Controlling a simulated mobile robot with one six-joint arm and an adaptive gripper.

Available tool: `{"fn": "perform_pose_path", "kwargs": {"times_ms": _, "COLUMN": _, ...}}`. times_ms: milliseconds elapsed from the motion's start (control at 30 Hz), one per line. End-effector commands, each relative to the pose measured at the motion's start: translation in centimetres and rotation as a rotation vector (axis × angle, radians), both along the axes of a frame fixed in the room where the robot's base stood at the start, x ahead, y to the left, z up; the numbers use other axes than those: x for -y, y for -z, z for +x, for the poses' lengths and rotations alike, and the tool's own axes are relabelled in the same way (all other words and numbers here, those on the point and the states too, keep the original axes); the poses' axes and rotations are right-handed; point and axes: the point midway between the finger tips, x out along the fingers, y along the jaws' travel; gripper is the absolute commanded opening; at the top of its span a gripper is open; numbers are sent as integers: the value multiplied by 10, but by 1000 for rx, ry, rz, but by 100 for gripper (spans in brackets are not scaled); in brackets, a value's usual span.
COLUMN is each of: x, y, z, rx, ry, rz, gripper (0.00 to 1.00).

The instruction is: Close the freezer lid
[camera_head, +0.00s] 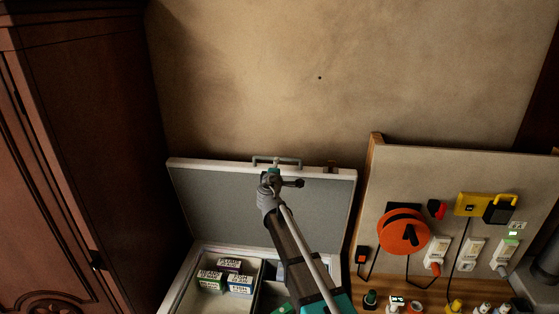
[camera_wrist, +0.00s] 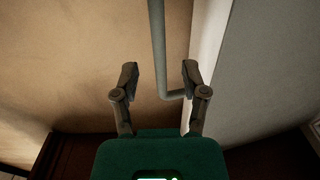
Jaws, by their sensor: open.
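The freezer lid (camera_head: 220,200) stands raised, its grey inner panel facing me and its white rim at the top. A grey bar handle (camera_head: 262,159) sits on the lid's top edge. My gripper (camera_head: 276,174) is at the top middle of the lid, by the handle, and hides part of it. In the wrist view my gripper (camera_wrist: 158,74) is open, and the handle (camera_wrist: 157,45) appears between its fingers, its bent end joining the lid's white edge (camera_wrist: 204,55). I cannot tell whether the fingers touch it.
The open freezer body (camera_head: 183,283) holds several small boxes (camera_head: 228,265). A dark wooden cabinet (camera_head: 85,150) stands at left. At right, a board (camera_head: 450,175) carries an orange cable reel (camera_head: 403,236) and plugs. The wall (camera_head: 330,80) above the lid is bare.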

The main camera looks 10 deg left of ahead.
Motion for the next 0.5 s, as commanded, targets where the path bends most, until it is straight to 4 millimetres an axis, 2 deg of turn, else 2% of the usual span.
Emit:
{"fn": "perform_pose_path", "kwargs": {"times_ms": 33, "x": -1, "y": 1, "z": 12, "rx": 0, "ry": 0, "rz": 0, "gripper": 57}}
{"fn": "perform_pose_path", "kwargs": {"times_ms": 200, "x": 0, "y": 1, "z": 36, "rx": 0, "ry": 1, "rz": 0, "gripper": 57}}
{"fn": "perform_pose_path", "kwargs": {"times_ms": 500, "x": 2, "y": 2, "z": 61, "rx": 0, "ry": 0, "rz": 0, "gripper": 57}}
